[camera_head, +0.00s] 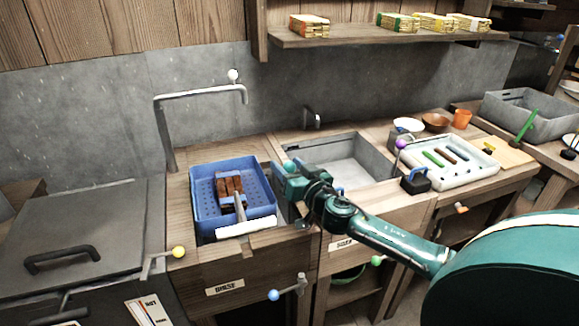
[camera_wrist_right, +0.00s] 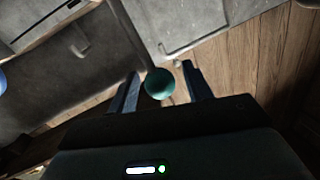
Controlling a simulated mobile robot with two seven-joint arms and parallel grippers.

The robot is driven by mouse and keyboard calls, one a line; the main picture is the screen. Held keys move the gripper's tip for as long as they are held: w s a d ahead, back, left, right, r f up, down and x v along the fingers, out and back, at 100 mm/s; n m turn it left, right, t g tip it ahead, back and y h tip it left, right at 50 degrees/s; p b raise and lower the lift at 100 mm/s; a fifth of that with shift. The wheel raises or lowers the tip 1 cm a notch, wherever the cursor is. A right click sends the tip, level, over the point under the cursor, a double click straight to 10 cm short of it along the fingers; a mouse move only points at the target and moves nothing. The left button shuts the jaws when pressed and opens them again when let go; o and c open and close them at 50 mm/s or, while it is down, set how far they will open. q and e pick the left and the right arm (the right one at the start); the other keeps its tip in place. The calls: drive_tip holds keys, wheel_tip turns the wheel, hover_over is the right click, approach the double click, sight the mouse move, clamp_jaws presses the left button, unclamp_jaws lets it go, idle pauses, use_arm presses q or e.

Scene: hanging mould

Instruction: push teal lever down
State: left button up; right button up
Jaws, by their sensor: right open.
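The teal lever's round knob (camera_head: 289,166) shows in the head view at the front left corner of the sink, right beside my right gripper (camera_head: 291,182). In the right wrist view the teal knob (camera_wrist_right: 160,83) lies between the two open fingers of my right gripper (camera_wrist_right: 161,72), as seen from the wrist. I cannot tell whether a finger touches it. The lever's arm is hidden behind the knob and gripper. My left gripper is not in view.
A blue basket (camera_head: 205,215) with brown blocks stands left of the gripper. The sink (camera_head: 352,160) lies behind it. A light mould tray (camera_head: 470,174) is at right.

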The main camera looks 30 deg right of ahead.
drive_tip(key=shift+c, duration=0.5)
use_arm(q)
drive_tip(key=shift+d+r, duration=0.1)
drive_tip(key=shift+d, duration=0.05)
use_arm(e)
clamp_jaws()
